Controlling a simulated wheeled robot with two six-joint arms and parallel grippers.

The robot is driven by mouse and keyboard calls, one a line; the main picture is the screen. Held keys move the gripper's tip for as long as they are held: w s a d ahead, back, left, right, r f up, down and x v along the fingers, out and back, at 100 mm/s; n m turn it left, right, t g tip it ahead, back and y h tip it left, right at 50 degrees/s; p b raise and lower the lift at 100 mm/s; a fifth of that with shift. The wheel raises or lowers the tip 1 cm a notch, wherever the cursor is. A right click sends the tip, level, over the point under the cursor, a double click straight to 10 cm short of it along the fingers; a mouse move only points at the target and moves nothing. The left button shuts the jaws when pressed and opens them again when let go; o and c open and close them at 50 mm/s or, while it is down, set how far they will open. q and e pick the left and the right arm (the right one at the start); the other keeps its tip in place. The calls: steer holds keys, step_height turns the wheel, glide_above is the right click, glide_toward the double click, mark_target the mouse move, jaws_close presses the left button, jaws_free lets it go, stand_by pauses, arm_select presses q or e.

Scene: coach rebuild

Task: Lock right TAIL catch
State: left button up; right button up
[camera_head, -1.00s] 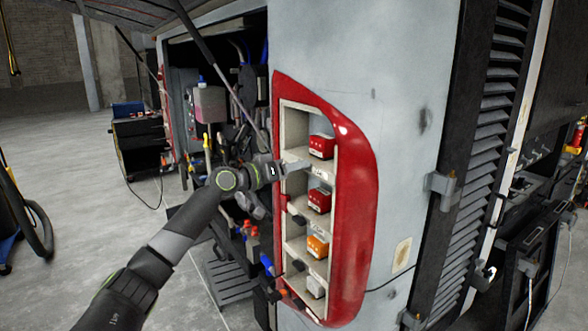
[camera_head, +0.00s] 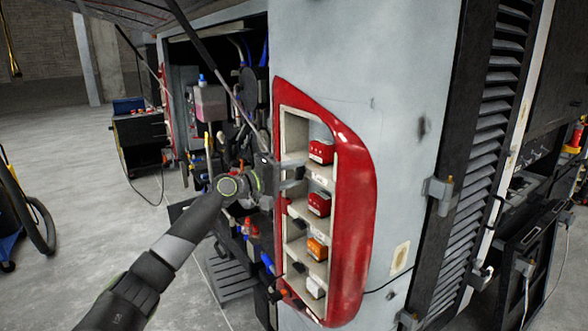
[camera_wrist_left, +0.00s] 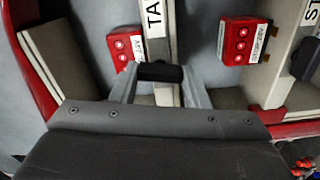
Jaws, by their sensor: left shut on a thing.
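The red-framed lamp housing (camera_head: 356,190) stands on the corner of the coach and holds a column of compartments. A red module (camera_head: 321,152) sits in the top compartment, with another red module (camera_head: 319,203) below it. My left gripper (camera_head: 298,172) is at the divider between these two. In the left wrist view its fingers (camera_wrist_left: 160,90) are on both sides of a short black catch (camera_wrist_left: 160,72), shut on it. The catch lies across the light strip with the partly cut-off "TA" label (camera_wrist_left: 154,18). Red modules show to the left (camera_wrist_left: 127,46) and right (camera_wrist_left: 243,40) of it. My right gripper is not in view.
An orange module (camera_head: 317,247) and a white module (camera_head: 316,287) sit in the lower compartments, near other black catches (camera_head: 298,222). An open engine bay with hoses lies left of the housing. A louvred panel (camera_head: 490,150) is at right. Open floor is at left.

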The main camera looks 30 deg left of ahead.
arm_select(q)
steer(key=shift+n+p, duration=0.55)
steer(key=shift+n, duration=0.55)
steer(key=o, duration=1)
steer(key=shift+a, duration=0.1)
